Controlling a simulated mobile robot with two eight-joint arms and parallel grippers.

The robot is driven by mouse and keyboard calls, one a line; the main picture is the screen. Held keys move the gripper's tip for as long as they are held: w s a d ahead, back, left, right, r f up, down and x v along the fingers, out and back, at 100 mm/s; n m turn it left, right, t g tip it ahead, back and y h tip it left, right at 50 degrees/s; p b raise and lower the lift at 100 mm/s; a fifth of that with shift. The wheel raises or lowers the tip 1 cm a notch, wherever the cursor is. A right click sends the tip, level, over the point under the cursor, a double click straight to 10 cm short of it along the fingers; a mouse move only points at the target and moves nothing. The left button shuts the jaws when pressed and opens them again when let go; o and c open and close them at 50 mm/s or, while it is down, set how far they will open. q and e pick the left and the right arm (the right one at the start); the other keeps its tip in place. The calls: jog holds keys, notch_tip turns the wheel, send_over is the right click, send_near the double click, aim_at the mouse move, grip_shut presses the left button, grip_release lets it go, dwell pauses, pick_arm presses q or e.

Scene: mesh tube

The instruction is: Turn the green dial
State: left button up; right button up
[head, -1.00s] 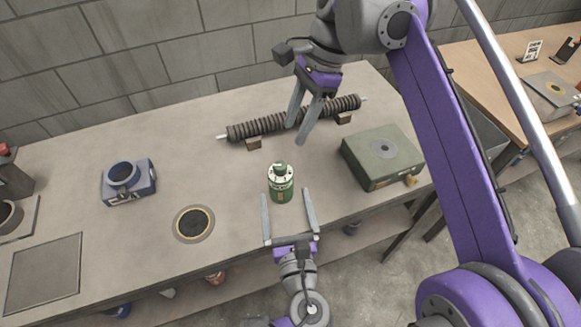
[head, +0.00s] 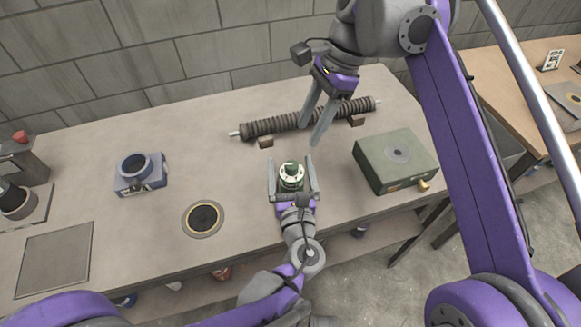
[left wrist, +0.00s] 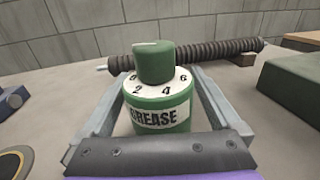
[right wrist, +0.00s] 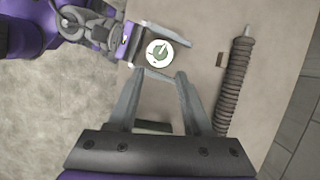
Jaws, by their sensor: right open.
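The green dial (head: 291,170) is a knob on top of a green canister (left wrist: 160,120) labelled GREASE. A white ring with numbers lies under the knob. The canister stands upright on the bench. My left gripper (head: 292,172) is open, with one finger on each side of the canister and small gaps beside it. The dial also shows in the left wrist view (left wrist: 155,62) and from above in the right wrist view (right wrist: 162,52). My right gripper (head: 310,134) is open and empty, pointing down above the bench just behind the canister. Its fingers point toward the dial in the right wrist view.
A ribbed dark tube (head: 275,124) rests on small brown blocks behind the canister. A green box (head: 385,175) with a round grey disc stands to the right. A black round pad (head: 203,218) and a blue device (head: 140,185) are to the left. The front bench edge is near my left arm.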

aim_at(292, 164)
pick_arm(q)
jog(key=c, duration=1.4)
pick_arm(e)
jog(key=shift+o, duration=0.3)
pick_arm(q)
jog(key=shift+o, duration=0.2)
pick_arm(e)
jog(key=shift+o, duration=1)
jog(key=s+a+r+m+t+h, duration=0.2)
jog(key=a+r+m+h, duration=0.1)
jog(key=a+m+h, duration=0.15)
jog(key=shift+m+y, duration=0.45)
jog(key=f, duration=1.2)
jog(key=shift+w+d+f, duration=0.1)
jog(key=shift+d+f, duration=0.05)
jog(key=shift+d, duration=0.25)
jog(key=shift+c, duration=0.3)
grip_shut()
